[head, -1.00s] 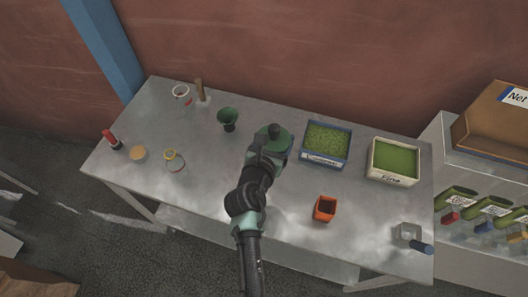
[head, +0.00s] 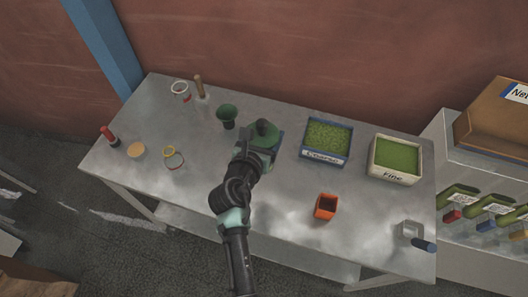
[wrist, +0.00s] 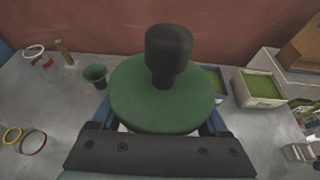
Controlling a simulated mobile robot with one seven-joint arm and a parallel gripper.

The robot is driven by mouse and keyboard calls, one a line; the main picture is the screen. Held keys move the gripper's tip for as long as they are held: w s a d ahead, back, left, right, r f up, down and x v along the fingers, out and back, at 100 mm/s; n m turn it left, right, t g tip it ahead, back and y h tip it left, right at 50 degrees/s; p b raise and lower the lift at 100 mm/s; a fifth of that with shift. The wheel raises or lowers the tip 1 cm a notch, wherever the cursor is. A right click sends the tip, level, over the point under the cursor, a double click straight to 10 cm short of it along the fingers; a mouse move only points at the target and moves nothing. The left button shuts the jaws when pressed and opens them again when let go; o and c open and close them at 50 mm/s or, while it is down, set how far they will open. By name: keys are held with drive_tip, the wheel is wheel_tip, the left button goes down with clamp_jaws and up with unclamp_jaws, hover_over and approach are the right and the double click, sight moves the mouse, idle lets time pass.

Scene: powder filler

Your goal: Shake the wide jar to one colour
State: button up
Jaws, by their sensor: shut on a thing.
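The wide jar (wrist: 150,100) fills the middle of the wrist view, seen from above with a broad green lid and a dark knob on top. Its lid also shows in the head view (head: 263,132) over the middle of the table. My gripper (head: 258,146) is shut around the jar below the lid. The jar looks roughly upright. Its walls and contents are hidden by the lid and gripper, so I cannot see the powder's colour or whether the base touches the table.
A green funnel (head: 227,114) stands left of the jar. The Coarse tray (head: 325,155) and Fine tray (head: 394,177) stand to the right.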

drive_tip(key=a, duration=0.4)
drive_tip(key=shift+d+p, duration=0.75)
drive_tip(key=shift+d, duration=3.8)
drive_tip(key=shift+a+b, duration=0.55)
drive_tip(key=shift+a, duration=1.75)
